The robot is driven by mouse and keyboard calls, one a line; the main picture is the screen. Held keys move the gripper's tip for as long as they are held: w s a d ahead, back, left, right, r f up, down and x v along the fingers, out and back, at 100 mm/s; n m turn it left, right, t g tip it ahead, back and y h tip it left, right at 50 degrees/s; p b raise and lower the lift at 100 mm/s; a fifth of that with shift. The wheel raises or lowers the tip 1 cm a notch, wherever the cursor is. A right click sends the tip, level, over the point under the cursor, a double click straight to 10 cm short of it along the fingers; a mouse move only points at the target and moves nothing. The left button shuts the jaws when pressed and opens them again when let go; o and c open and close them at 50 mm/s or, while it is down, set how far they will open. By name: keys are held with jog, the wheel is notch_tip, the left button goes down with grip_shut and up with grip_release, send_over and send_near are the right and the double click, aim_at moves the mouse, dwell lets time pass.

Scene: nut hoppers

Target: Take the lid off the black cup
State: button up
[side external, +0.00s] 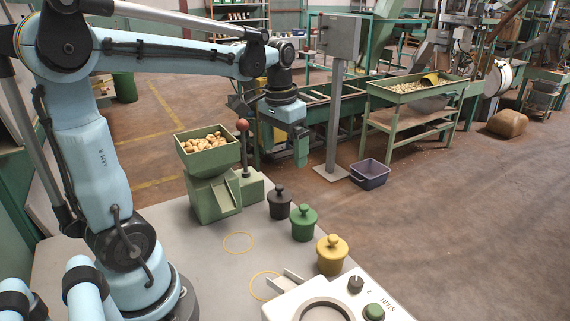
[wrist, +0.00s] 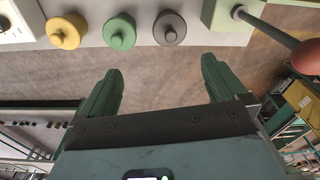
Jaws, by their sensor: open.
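The black cup (side external: 279,203) stands upright on the table with its knobbed lid on. In the wrist view the black cup's lid (wrist: 169,29) shows from above at the top, right of the green one. The green cup (side external: 304,223) and yellow cup (side external: 331,255) stand beside it in a row, each with a lid on. My gripper (side external: 301,150) is raised above and beyond the cups, apart from them. In the wrist view its two fingers (wrist: 160,85) are spread wide with nothing between them.
A green hopper (side external: 208,160) full of nuts stands left of the black cup. A lever with a red knob (side external: 242,125) rises beside it. A white machine (side external: 325,305) with a START button is at the table's front. Two yellow rings (side external: 239,243) mark the bare tabletop.

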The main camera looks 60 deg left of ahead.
aim_at(280, 186)
jog(key=shift+g, duration=0.5)
jog(key=shift+w+a+f, duration=0.1)
jog(key=shift+a+f, duration=0.25)
jog(key=shift+f, duration=1.7)
jog(key=shift+s+a+f, duration=0.1)
jog(key=shift+a+f, duration=0.3)
jog(key=shift+f, duration=1.6)
jog(key=shift+w+a+f, duration=0.1)
jog(key=shift+a+f, duration=0.25)
jog(key=shift+f, duration=1.7)
jog(key=c, duration=1.1)
